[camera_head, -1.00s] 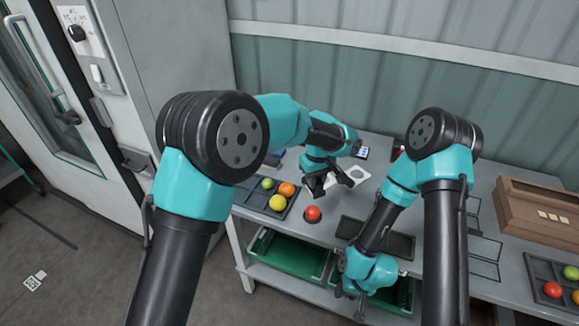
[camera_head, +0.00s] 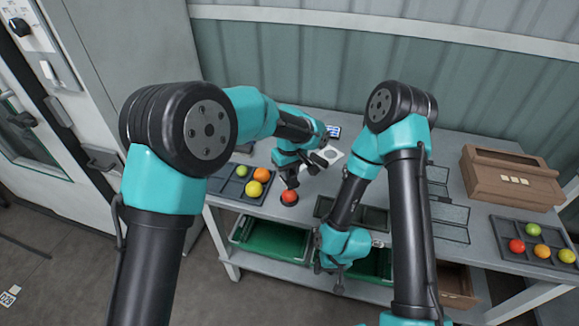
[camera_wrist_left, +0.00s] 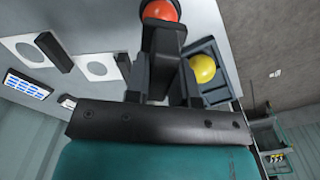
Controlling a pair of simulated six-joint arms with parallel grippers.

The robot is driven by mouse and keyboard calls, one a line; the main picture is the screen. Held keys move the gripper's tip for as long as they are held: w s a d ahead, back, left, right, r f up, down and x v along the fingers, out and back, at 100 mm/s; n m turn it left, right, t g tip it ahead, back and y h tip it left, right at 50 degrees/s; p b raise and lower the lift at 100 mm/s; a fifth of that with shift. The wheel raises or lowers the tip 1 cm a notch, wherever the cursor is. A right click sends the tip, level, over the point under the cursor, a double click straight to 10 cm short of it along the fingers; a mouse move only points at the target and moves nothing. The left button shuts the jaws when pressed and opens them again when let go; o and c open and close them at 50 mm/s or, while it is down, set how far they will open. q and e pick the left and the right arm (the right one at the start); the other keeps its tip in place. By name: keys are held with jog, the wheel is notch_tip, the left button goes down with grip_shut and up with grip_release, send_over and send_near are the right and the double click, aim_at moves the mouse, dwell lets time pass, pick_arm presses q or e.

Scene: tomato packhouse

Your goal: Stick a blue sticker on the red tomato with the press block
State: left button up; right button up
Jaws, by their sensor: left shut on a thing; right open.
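The red tomato (camera_head: 289,197) sits at the front of the table, right of a dark tray. It also shows at the top of the left wrist view (camera_wrist_left: 160,10). My left gripper (camera_head: 291,179) is just above it, shut on a dark block, which I take for the press block (camera_wrist_left: 166,38). The block's far end overlaps the tomato in the left wrist view; I cannot tell whether they touch. The block's underside is hidden. A blue-patterned sticker sheet (camera_wrist_left: 28,85) lies behind; it shows in the head view (camera_head: 333,132). My right gripper (camera_head: 330,278) is open and empty before the table's front edge.
The dark tray (camera_head: 223,190) holds yellow, orange and green tomatoes. A white card with a grey circle (camera_head: 330,154) lies behind the gripper. Green crates (camera_head: 268,241) stand below. A wooden box (camera_head: 480,186) and another tomato tray (camera_head: 497,228) are at the right.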

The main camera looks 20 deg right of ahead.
pick_arm(q)
jog(key=shift+f, duration=1.65)
jog(key=shift+f, duration=0.6)
dwell(1.3)
jog(key=shift+r, duration=3.6)
